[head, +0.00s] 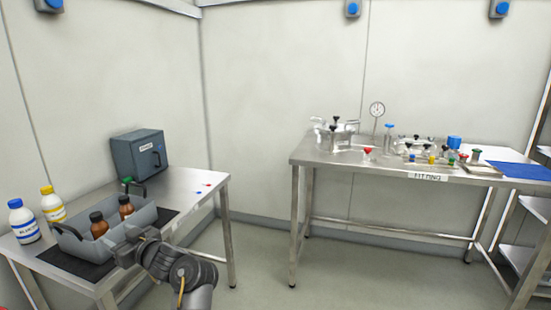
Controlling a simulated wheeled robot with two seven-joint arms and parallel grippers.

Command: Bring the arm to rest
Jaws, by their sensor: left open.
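My left arm comes in from the bottom of the head view. Its gripper (120,241) is open, at the front right side of the grey divided carrier (75,250) on the left table. The gripper covers part of the carrier's near side, and I cannot tell whether it touches it. The carrier holds two brown bottles (99,225) with dark caps. My right gripper does not show.
A white bottle with a blue cap (23,222) and one with a yellow cap (53,205) stand left of the carrier. A grey box (138,155) stands behind. A steel table (320,160) with fittings stands right, with open floor (260,265) between.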

